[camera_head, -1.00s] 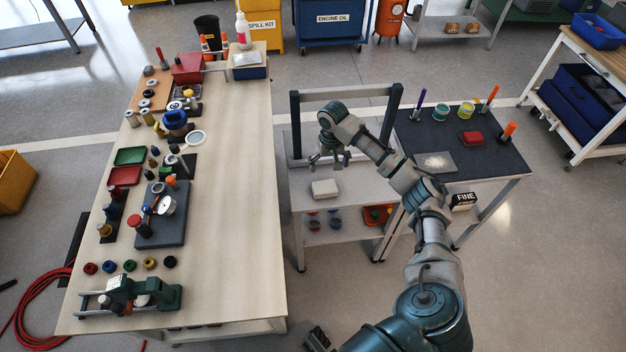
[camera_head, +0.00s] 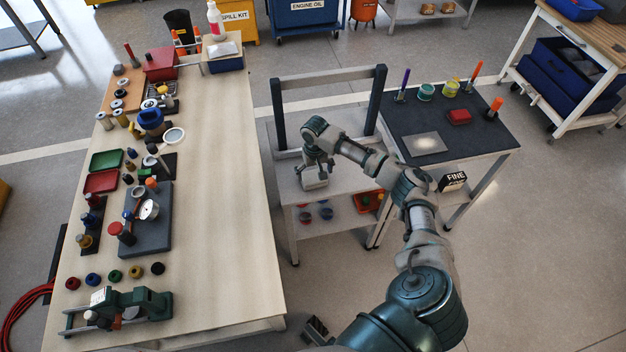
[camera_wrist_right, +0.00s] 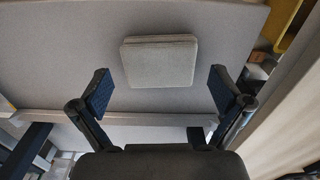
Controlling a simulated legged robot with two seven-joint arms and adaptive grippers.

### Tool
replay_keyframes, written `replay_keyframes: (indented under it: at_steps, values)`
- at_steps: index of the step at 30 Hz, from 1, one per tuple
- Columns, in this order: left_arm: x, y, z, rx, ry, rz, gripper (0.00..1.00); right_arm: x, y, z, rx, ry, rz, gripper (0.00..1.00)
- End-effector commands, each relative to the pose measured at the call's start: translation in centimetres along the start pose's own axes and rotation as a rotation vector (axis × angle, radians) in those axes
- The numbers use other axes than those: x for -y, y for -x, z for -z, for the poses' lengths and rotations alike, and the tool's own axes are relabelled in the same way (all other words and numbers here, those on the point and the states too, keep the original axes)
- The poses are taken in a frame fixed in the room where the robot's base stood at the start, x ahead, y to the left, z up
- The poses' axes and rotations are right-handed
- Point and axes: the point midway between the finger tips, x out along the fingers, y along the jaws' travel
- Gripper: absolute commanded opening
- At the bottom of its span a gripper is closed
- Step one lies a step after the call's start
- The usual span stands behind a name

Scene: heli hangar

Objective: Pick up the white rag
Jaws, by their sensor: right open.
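The white rag (camera_head: 315,183) is a folded, pale, squarish pad on the top of the small grey shelf stand (camera_head: 352,182). My right gripper (camera_head: 317,168) is just above it and partly covers it in the head view. In the right wrist view the rag (camera_wrist_right: 160,62) lies flat, ahead of the open fingers (camera_wrist_right: 160,85) and centred between them in the picture. The fingers are spread wider than the rag with nothing between the pads, and no contact shows. My left gripper does not show clearly.
A dark upright frame (camera_head: 378,98) rises at the stand's back. The long wooden workbench (camera_head: 225,200) with many tools is to the left. A dark-topped table (camera_head: 470,145) with cups and markers adjoins on the right. Bowls (camera_head: 326,213) sit on the lower shelf.

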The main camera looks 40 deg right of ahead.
Motion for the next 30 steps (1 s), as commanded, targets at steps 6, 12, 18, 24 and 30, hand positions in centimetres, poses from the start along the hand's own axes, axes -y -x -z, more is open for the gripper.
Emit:
replay_keyframes:
  at_steps: [6,12,18,24,30]
  values:
    - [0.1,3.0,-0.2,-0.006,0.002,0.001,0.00,-0.1,-3.7,0.1,0.005,0.001,-0.002,1.00]
    - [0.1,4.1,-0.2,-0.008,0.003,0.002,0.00,-0.1,-4.3,0.2,0.001,0.001,0.000,1.00]
    - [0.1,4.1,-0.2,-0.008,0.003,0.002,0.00,-0.1,-4.3,0.2,0.001,0.001,0.000,0.85]
    - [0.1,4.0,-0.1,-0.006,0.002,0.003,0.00,-0.1,-4.3,0.2,0.002,0.001,0.000,0.64]
    - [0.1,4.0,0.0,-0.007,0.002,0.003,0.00,-0.1,-4.2,0.2,0.002,0.001,-0.001,0.64]
